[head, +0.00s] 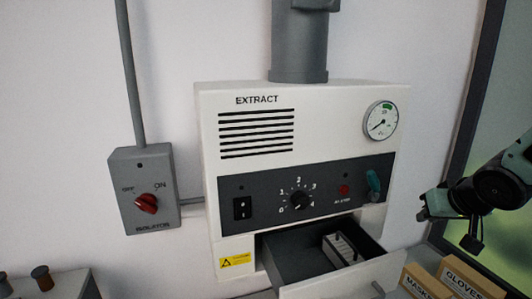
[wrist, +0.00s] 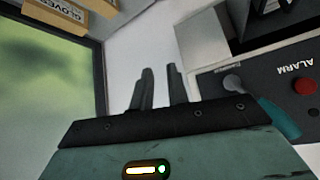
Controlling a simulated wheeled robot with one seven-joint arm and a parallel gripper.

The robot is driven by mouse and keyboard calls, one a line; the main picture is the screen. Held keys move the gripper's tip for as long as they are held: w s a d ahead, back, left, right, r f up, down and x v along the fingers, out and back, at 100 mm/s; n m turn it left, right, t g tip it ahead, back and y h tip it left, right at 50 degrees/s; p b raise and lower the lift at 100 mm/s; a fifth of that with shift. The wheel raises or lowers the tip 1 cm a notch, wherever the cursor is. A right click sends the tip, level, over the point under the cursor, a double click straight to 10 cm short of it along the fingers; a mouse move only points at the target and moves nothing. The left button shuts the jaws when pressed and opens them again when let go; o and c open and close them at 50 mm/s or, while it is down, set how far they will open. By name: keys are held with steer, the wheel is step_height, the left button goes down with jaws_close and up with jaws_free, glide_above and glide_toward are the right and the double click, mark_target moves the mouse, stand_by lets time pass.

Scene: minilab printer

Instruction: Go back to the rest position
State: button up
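My gripper (wrist: 160,72) shows in the wrist view with its two dark fingers apart and bare wall visible between them. Nothing is held. In the head view my arm's end is at the right edge, to the right of the white extract unit (head: 208,160); the fingers are too small there to make out clearly. A teal handle (head: 373,182) sits at the right end of the unit's dark panel. It also shows in the wrist view (wrist: 279,118), to the right of the fingers and apart from them.
The drawer (head: 345,285) under the panel is pulled out, with a pale slotted block (head: 345,250) inside. An isolator box (head: 143,190) is on the wall at left. Cardboard boxes labelled GLOVES (head: 468,281) and MASKS (head: 420,287) stand below my arm. A window is at right.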

steer(key=s+a+f+g, duration=0.3)
steer(key=s+g, duration=0.2)
steer(key=s, duration=0.7)
steer(key=s+a+f+n+g+b, duration=0.1)
steer(key=s+a+f+n+b, duration=0.3)
steer(key=a, duration=0.5)
steer(key=s+a+f+n+g+b, duration=0.2)
steer(key=s+a+f+n+b, duration=0.2)
steer(key=s+a+f+b, duration=0.2)
steer(key=s+a+b, duration=0.2)
steer(key=s+a, duration=0.2)
steer(key=shift+s+f+n+y, duration=0.25)
steer(key=shift+s+n+y, duration=0.05)
steer(key=shift+s, duration=0.05)
